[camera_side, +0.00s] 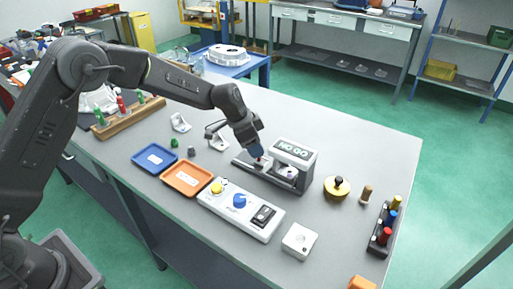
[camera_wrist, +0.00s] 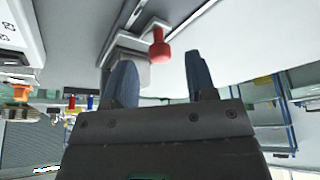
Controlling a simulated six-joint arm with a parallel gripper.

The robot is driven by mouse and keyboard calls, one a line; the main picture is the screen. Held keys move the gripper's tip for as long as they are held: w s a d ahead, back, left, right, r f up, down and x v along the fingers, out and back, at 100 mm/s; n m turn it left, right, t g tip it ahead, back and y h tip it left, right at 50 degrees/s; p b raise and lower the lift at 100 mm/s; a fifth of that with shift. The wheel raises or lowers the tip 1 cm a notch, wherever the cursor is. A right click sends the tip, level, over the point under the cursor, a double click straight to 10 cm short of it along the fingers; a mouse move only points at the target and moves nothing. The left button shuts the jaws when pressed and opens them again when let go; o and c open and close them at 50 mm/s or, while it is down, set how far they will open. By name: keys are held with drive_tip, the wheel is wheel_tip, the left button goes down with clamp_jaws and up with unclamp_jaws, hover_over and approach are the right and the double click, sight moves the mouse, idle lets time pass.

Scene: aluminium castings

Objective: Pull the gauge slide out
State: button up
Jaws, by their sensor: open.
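The gauge (camera_side: 300,163) is a grey housing marked "NO GO" standing on the table. Its slide (camera_side: 246,161) lies at the left side of the housing and ends in a red knob (camera_side: 262,160). A pale casting (camera_side: 287,173) shows in the housing's opening. My gripper (camera_side: 257,152) is over the slide, close to the red knob. In the wrist view the red knob (camera_wrist: 159,46) is ahead of my two blue fingers (camera_wrist: 160,82), which are apart with nothing between them. Whether a finger touches the knob cannot be told.
A control box (camera_side: 240,208) with yellow and blue knobs stands in front of the gauge. Blue (camera_side: 155,158) and orange (camera_side: 187,178) trays lie to its left. A brass knobbed piece (camera_side: 337,189) is right of the gauge. Grey brackets (camera_side: 217,141) stand behind. The table's back right is clear.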

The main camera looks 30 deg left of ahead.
drive_tip(key=shift+x, duration=0.8)
drive_tip(key=shift+c, duration=0.2)
clamp_jaws()
